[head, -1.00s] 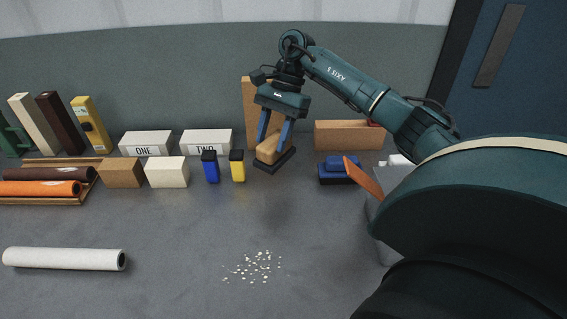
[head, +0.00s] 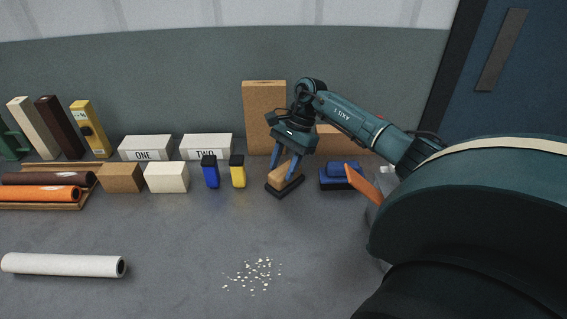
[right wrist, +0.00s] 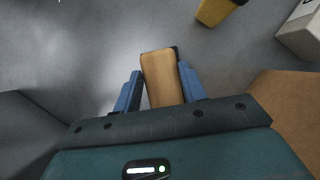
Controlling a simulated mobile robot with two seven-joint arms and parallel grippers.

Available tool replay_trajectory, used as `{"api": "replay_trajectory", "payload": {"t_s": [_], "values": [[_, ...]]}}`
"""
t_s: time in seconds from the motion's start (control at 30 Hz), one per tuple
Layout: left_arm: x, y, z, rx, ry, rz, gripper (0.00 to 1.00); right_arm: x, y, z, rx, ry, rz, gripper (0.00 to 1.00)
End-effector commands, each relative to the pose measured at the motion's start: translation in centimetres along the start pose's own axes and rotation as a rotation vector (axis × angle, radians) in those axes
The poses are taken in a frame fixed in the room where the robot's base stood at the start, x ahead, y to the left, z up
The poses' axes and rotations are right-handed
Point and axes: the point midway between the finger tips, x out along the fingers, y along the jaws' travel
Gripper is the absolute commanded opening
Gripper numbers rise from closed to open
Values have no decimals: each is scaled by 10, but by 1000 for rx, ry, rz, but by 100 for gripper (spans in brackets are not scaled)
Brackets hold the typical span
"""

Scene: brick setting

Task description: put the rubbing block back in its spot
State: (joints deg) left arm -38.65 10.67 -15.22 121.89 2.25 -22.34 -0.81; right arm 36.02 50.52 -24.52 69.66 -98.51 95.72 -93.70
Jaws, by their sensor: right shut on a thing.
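The rubbing block (head: 283,181) is a tan wooden block on a dark base. My right gripper (head: 284,172) is shut on its upper part, with one blue finger on each side. The block is low over the grey table or touching it; I cannot tell which. The right wrist view shows the tan top of the block (right wrist: 162,78) between the two fingers. My left gripper is not in view.
A blue block on a dark base (head: 338,178) stands just right of the held block. A yellow bottle-like item (head: 237,171) and a blue one (head: 210,171) stand to its left. A tall brown board (head: 262,112) stands behind. Pale crumbs (head: 253,274) lie in front.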

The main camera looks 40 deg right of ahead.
Motion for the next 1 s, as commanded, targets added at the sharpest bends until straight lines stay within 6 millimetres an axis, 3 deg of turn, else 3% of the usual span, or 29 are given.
{"api": "replay_trajectory", "payload": {"t_s": [0.27,0.3,0.57,0.87,1.0], "values": [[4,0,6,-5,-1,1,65,3,-1,-2,-1,0,-3,5],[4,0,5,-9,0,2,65,3,0,-2,-1,0,-1,42],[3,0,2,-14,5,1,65,2,0,-1,-1,0,-1,63],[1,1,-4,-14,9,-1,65,-1,0,1,-1,0,-1,63],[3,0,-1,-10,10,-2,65,-15,-1,-1,-1,3,-5,63]]}}
